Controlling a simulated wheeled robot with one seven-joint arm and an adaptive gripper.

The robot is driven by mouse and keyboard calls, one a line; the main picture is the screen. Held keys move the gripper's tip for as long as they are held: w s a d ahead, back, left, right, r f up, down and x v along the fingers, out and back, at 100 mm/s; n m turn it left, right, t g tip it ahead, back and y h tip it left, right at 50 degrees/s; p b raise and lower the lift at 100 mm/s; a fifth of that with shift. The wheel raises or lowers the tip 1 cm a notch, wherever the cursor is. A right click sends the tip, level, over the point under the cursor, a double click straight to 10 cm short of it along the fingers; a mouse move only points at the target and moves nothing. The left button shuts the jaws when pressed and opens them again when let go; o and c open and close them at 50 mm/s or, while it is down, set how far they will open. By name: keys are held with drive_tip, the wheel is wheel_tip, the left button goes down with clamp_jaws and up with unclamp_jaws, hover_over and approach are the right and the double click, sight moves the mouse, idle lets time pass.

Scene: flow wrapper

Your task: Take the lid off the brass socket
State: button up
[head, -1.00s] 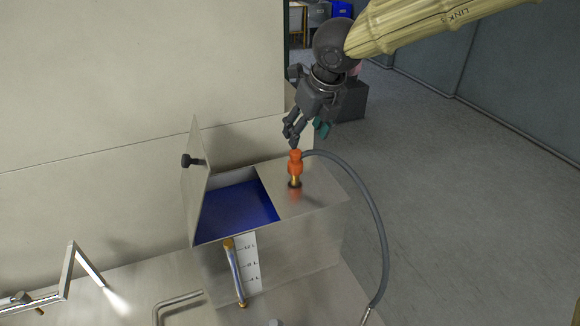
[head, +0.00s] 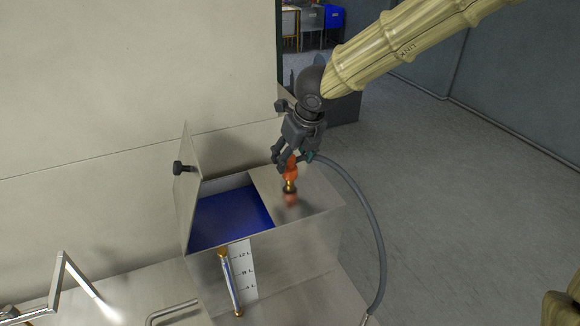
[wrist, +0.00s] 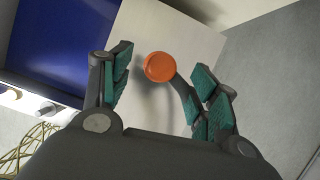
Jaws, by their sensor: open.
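The brass socket (head: 290,186) stands upright on the flat metal top of the tank. An orange-red lid or cap (head: 291,168) sits on it, with a grey hose attached at its side. In the wrist view the round top of the orange cap (wrist: 160,67) lies between the finger pads, nearer the left finger. My gripper (head: 290,158) is open right over the cap, its fingers coming down around the cap's upper part in the head view. The fingers hide part of the cap there, and I cannot tell whether a finger touches it.
The grey hose (head: 365,205) arcs from the cap to the right and down. The tank's open compartment with blue inside (head: 230,218) lies left of the socket, with a raised flap (head: 188,190) beside it. A sight tube (head: 230,285) is on the tank's front.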

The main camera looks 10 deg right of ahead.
sight(292, 158)
drive_tip(key=shift+p+x, duration=0.5)
drive_tip(key=shift+x, duration=1.6)
drive_tip(key=shift+c, duration=0.2)
drive_tip(key=c, duration=1.2)
drive_tip(key=shift+o, duration=0.2)
drive_tip(key=shift+r, duration=0.2)
